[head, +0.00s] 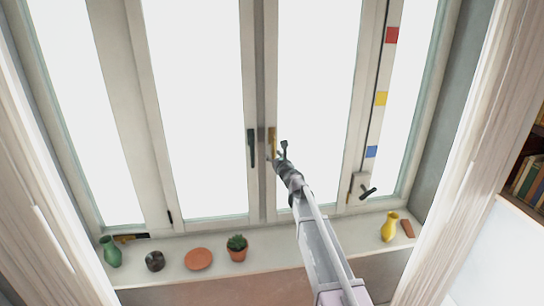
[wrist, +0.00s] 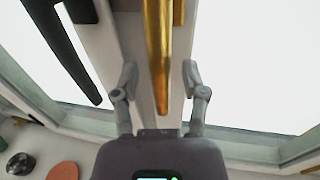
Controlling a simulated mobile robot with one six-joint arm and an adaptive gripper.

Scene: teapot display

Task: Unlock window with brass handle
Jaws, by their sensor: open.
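The brass handle (head: 272,139) is on the window's middle upright and hangs straight down. In the wrist view the brass handle (wrist: 158,50) is large and runs down from the top edge, its lower end between my fingers. My gripper (head: 283,151) is in front of the window at the brass handle's lower part. In the wrist view my gripper (wrist: 160,82) is open, with one finger on each side of the handle and a gap on both sides. I cannot tell how far the handle lies in depth between the fingers.
A black handle (head: 252,148) hangs left of the brass one; another dark handle (head: 367,192) is low at right. The sill (head: 215,285) holds a green vase (head: 111,252), dark pot (head: 155,261), terracotta saucer (head: 199,259), cactus (head: 237,247) and yellow vase (head: 390,226).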

